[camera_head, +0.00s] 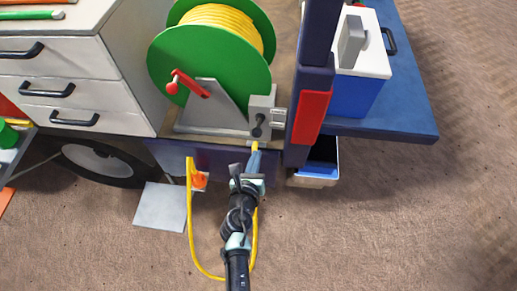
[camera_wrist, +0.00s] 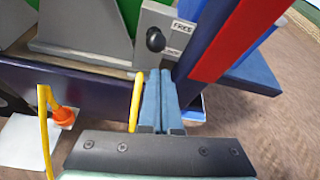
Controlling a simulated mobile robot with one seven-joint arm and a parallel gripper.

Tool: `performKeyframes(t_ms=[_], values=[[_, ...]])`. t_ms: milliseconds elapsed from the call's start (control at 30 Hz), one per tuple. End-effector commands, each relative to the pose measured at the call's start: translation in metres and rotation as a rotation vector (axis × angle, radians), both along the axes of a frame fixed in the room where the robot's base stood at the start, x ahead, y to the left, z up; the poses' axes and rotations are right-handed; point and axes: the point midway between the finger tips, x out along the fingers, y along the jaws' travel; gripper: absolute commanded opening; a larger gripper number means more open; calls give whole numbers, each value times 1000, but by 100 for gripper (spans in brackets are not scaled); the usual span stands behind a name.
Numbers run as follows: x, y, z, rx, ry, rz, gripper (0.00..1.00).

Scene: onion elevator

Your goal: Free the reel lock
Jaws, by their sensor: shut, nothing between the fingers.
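The reel lock is a grey plate (camera_wrist: 166,18) with a black knob (camera_wrist: 156,40) and a label reading FREE (camera_wrist: 183,27). A second label below it is too small to read. In the head view the lock (camera_head: 261,103) stands at the lower right of the green reel (camera_head: 215,62), which holds yellow rope. I cannot tell which label the knob is set to. My gripper (camera_head: 256,150) is shut and empty, just below and in front of the lock. In the wrist view its blue fingers (camera_wrist: 160,75) lie together, pointing at the knob from below, with a small visible gap.
A dark blue post (camera_head: 310,85) with a red panel stands close right of the lock. Yellow rope (camera_head: 191,230) hangs in a loop around my arm, close beside the fingers. A red crank (camera_head: 190,84) is on the reel. A drawer cabinet (camera_head: 75,75) stands left.

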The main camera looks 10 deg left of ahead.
Motion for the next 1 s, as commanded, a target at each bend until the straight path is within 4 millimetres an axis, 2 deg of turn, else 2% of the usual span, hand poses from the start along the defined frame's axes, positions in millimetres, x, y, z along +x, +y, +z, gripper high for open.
performKeyframes(t_ms=[33, 267, 1000], values=[[-6, 0, 11, 1, 1, -1, 0], [-19, 1, 26, 0, 3, -3, 0], [-17, 1, 29, 15, -7, -10, 0]])
